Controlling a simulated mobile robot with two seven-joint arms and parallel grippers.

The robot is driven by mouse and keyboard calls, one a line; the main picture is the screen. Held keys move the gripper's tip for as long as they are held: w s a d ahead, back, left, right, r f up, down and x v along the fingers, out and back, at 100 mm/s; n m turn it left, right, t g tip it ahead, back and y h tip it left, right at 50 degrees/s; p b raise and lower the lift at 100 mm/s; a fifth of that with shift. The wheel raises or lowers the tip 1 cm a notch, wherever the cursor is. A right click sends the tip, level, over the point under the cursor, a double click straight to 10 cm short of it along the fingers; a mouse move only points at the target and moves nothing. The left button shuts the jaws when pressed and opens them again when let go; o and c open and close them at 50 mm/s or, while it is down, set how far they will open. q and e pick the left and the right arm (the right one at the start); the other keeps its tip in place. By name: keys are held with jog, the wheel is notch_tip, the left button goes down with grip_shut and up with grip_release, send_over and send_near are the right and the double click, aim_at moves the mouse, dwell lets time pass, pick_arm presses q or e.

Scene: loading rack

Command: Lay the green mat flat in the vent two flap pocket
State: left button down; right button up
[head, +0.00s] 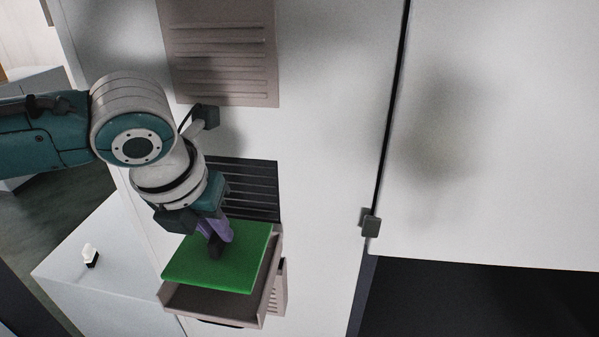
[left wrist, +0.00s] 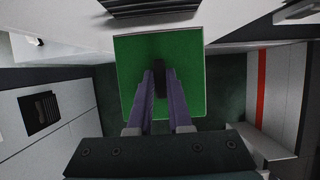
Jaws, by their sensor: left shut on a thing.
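The green mat (head: 205,272) is held nearly level at the open flap pocket (head: 212,302), a shallow pinkish-grey tray that juts from the white wall below a dark louvred vent (head: 256,190). The mat covers most of the pocket's opening; the pocket's front and right walls show beyond it. I cannot tell whether the mat touches the pocket. My left gripper (head: 216,246) is shut on the mat from above, at a dark raised part in its middle. The left wrist view also shows the mat (left wrist: 130,70) between and beyond the purple fingers (left wrist: 161,85). My right gripper is in neither view.
A closed pinkish louvred flap (head: 222,55) is higher on the wall. A white cabinet (head: 95,285) with a small white-and-black object (head: 90,256) stands at left. A panel with a dark latch (head: 370,224) is at right.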

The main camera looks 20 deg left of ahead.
aim_at(221, 258)
pick_arm(q)
jog(key=shift+s, duration=0.1)
jog(key=shift+r+p, duration=0.2)
jog(key=shift+p, duration=0.2)
jog(key=shift+f+b, duration=1.8)
jog(key=shift+f, duration=0.65)
jog(key=shift+f+b, duration=0.6)
jog(key=shift+f, duration=0.3)
jog(key=c, duration=0.8)
grip_release()
jog(key=shift+o, duration=0.2)
jog(key=shift+r, duration=0.1)
